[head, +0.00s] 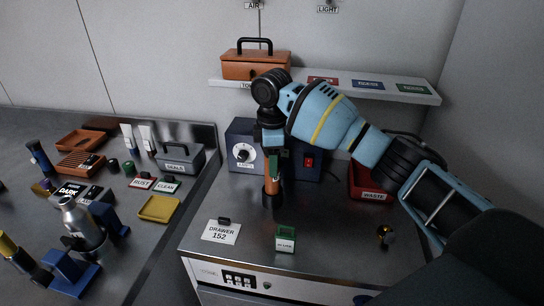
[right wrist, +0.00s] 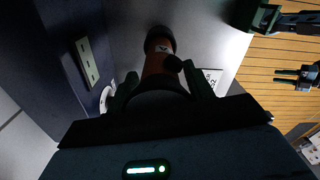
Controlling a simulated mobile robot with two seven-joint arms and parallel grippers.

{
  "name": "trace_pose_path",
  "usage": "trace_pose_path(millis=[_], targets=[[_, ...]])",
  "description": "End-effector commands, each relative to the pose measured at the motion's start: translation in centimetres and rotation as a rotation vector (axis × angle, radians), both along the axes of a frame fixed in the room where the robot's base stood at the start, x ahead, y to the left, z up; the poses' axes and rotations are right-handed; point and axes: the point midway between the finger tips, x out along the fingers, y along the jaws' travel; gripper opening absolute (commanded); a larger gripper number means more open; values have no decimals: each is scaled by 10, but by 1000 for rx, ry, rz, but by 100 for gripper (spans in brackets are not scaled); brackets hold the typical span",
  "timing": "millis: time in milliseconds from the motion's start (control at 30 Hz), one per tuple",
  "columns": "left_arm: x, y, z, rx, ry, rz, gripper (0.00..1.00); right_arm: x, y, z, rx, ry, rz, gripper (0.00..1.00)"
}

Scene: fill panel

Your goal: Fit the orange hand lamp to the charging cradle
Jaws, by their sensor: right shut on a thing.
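My right gripper (head: 272,150) is shut on the orange hand lamp (head: 273,190), which hangs roughly upright below it with its dark end close to the grey worktop. I cannot tell whether that end touches the top. In the right wrist view the lamp (right wrist: 156,62) sits between the fingers, dark end away from me. A dark blue box (head: 241,143) with a dial and a red switch stands just behind the lamp; its wall (right wrist: 60,45) fills the left of the wrist view. I cannot clearly make out the charging cradle.
A white drawer card (head: 221,231) and a small green box (head: 285,240) stand in front of the lamp. A red waste bin (head: 368,182) is to the right. A shelf (head: 420,96) with an orange toolbox (head: 256,66) is above. The left bench (head: 150,240) is crowded.

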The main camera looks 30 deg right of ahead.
Motion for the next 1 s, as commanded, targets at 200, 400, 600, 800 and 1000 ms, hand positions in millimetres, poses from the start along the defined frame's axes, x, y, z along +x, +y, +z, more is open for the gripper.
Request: trace_pose_path(millis=[200,400,600,800,1000], targets=[[0,0,0,0,1,0,32,0,0,-4,1,-1,0,21],[-1,0,-1,1,3,0,32,0,0,-8,1,-2,0,21],[-1,0,-1,1,4,0,32,0,0,-12,1,-2,0,21],[-2,0,-2,0,6,-1,32,0,0,-17,1,-2,0,21],[-3,0,-3,0,8,0,32,0,0,-21,1,-1,0,21]])
